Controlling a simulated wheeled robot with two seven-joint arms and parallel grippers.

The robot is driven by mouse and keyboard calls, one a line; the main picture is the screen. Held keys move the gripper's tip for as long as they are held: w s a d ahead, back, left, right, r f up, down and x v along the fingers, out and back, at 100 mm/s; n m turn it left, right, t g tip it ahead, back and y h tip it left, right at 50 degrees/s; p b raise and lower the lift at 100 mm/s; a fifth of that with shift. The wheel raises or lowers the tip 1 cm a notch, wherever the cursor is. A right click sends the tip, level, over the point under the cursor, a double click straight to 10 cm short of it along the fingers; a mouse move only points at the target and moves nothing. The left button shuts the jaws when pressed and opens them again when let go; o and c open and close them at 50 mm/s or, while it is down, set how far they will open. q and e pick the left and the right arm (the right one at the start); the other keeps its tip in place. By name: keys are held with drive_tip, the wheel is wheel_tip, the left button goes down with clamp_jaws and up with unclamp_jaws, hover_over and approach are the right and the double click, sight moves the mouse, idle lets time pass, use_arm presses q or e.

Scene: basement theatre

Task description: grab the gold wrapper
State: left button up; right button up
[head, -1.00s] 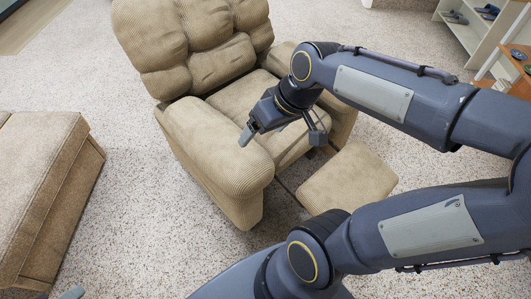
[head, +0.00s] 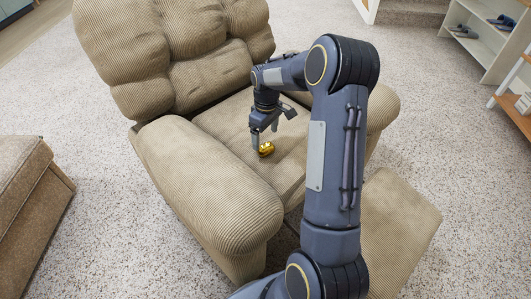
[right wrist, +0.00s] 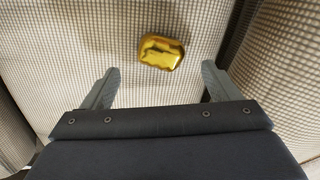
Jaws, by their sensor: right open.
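The gold wrapper (head: 266,149) is a small shiny crumpled piece lying on the seat of the beige corduroy recliner (head: 215,125). My right gripper (head: 264,143) is over the seat, close by the wrapper in the head view. In the right wrist view the wrapper (right wrist: 161,51) lies beyond the fingertips, roughly centred between them. The right gripper (right wrist: 160,84) is open with nothing between its fingers. The exact height of the fingers above the seat is hard to tell. My left gripper is not in view.
The recliner's near armrest (head: 215,190) and far armrest (head: 383,105) rise on both sides of the seat. Its footrest (head: 400,225) sticks out at the front. A beige ottoman or seat (head: 30,210) stands at the left. White shelves (head: 480,45) stand at the upper right. Speckled carpet lies between.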

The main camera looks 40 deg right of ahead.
sight(265, 145)
wheel_tip(265, 145, down, 5)
drive_tip(key=shift+a+f+b, duration=0.15)
drive_tip(key=shift+b, duration=1.1)
drive_tip(key=shift+c, duration=0.3)
drive_tip(key=c, duration=1)
